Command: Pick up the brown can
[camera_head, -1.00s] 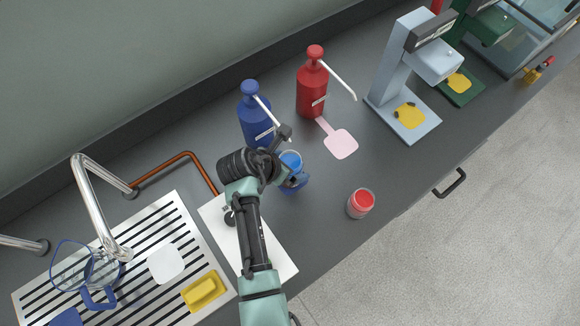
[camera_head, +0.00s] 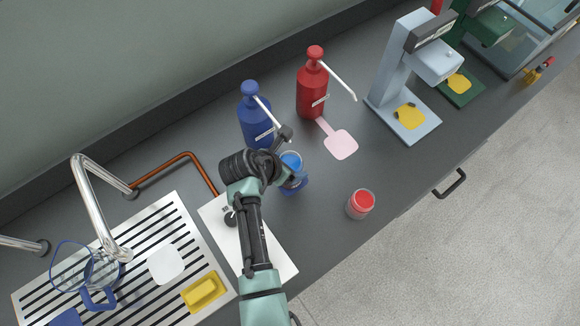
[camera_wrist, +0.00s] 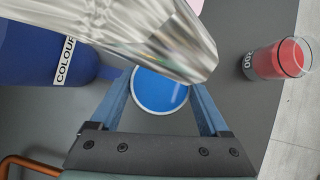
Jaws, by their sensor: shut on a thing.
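I see no brown can in either view. A round container with a bright blue top and pale rim (camera_wrist: 161,91) stands between the fingers of my gripper (camera_wrist: 162,105) in the wrist view. My gripper is shut on it. In the head view its blue top (camera_head: 291,160) shows beside my gripper (camera_head: 294,180), near the blue pump bottle (camera_head: 256,120). Its side wall is mostly hidden, so I cannot tell its colour. A clear jar with red contents (camera_head: 361,204) stands apart to the right; it also shows in the wrist view (camera_wrist: 278,59).
A shiny metal spout (camera_wrist: 165,35) crosses just above the container in the wrist view. A drainer (camera_head: 60,290) and faucet (camera_head: 88,200) are left.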

